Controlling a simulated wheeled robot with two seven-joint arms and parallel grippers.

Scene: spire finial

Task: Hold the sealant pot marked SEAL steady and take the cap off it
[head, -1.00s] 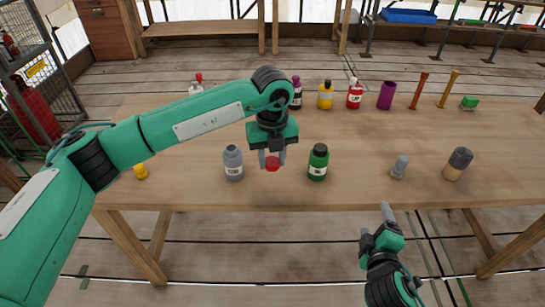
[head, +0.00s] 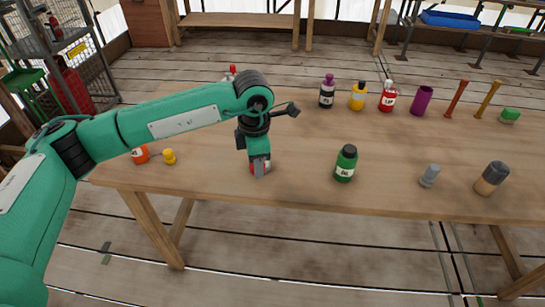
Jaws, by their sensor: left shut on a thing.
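My left gripper (head: 260,168) is low over the near middle of the table, pointing down and shut on a small red thing (head: 254,168). The fingers cover most of it, and a pale patch shows beside the red. I cannot tell whether it is a pot or only a cap, nor whether it touches the table. I can read SEAL on nothing here. A dark green bottle (head: 346,164) with a dark top and a pale label stands upright to the right, apart from the gripper. My right gripper is out of view.
An orange labelled container (head: 140,155) and a small yellow piece (head: 169,157) are at the left. A grey piece (head: 430,176) and a dark-topped tan cylinder (head: 492,178) are at the right.

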